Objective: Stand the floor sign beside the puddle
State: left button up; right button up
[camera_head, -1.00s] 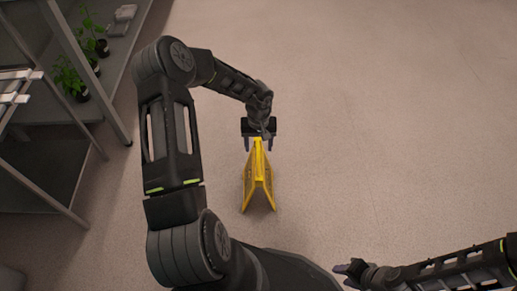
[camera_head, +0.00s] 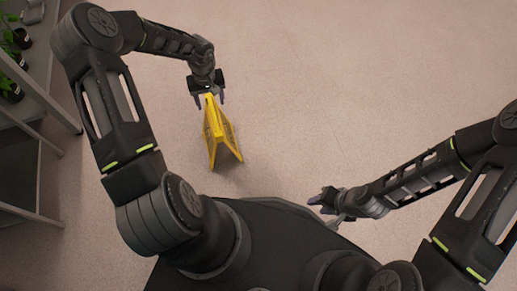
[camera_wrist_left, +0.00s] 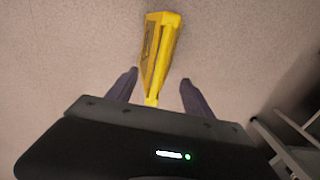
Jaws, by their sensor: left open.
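The yellow floor sign (camera_head: 222,136) stands upright on the floor as an opened A-frame, in front of my base. My left gripper (camera_head: 210,101) is at the sign's top edge, with one finger on either side. In the left wrist view the sign (camera_wrist_left: 158,50) shows between and beyond the two parted fingers of the gripper (camera_wrist_left: 157,86), with a gap on both sides. My right gripper (camera_head: 323,206) hangs low beside my base, away from the sign; its jaw opening is not clear. No puddle shows in these views.
A grey metal shelf rack (camera_head: 38,90) with several potted plants (camera_head: 12,62) stands at the left edge. Its frame also shows at the lower right of the left wrist view (camera_wrist_left: 285,140). The pale floor (camera_head: 370,70) to the right and ahead is clear.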

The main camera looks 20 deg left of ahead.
pick_arm(q)
jog(key=s+d+f+m+t, duration=0.2)
jog(key=d, duration=0.5)
jog(key=s+d+f+m+t, duration=0.1)
jog(key=s+d+f, duration=0.15)
jog(key=d, duration=0.55)
jog(key=s+d+m+g+h, duration=0.2)
jog(key=s+d+h, duration=0.2)
jog(key=s+d, duration=1)
jog(key=shift+s+m, duration=0.3)
jog(key=shift+s, duration=0.6)
jog(key=shift+w, duration=0.1)
jog(key=shift+c, duration=0.4)
